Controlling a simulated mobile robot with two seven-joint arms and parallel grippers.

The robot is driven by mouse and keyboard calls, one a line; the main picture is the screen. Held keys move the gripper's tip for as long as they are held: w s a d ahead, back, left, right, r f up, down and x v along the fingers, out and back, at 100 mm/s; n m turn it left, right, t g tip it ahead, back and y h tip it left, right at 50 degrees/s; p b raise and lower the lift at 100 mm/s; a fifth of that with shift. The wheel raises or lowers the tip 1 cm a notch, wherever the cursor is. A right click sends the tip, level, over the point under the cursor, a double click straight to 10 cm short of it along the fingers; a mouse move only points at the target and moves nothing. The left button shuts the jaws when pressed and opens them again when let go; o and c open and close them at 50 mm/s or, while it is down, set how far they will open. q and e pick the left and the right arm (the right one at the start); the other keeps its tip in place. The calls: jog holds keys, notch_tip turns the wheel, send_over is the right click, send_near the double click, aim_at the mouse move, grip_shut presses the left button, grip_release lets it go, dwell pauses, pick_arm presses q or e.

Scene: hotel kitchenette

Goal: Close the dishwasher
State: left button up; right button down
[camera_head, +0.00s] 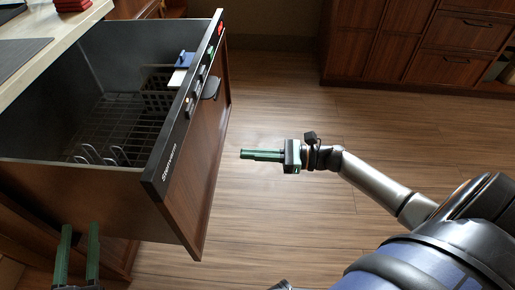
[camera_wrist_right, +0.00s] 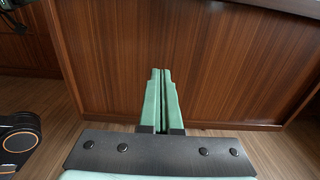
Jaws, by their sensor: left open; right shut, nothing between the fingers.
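The dishwasher (camera_head: 190,185) is a drawer type with a dark wood front and a black top strip with buttons. In the head view it is pulled out from under the counter at the left, with its wire rack (camera_head: 105,125) showing inside. My right gripper (camera_head: 243,154) is shut and empty, a little to the right of the wood front and pointing at it. The right wrist view shows its green fingers (camera_wrist_right: 160,75) before the wood panel (camera_wrist_right: 235,65); contact is not visible. My left gripper (camera_head: 77,228) is open at the lower left, beside the drawer's near side.
A pale countertop (camera_head: 50,32) with a dark flat panel (camera_head: 18,58) lies above the drawer at the upper left. Wooden cabinets (camera_head: 400,45) stand at the back right. The wooden floor (camera_head: 275,110) between them is clear.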

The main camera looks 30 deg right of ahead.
aim_at(203, 151)
pick_arm(q)
jog(key=shift+r, duration=0.1)
pick_arm(e)
jog(key=x, duration=0.9)
jog(key=shift+w+a, duration=0.1)
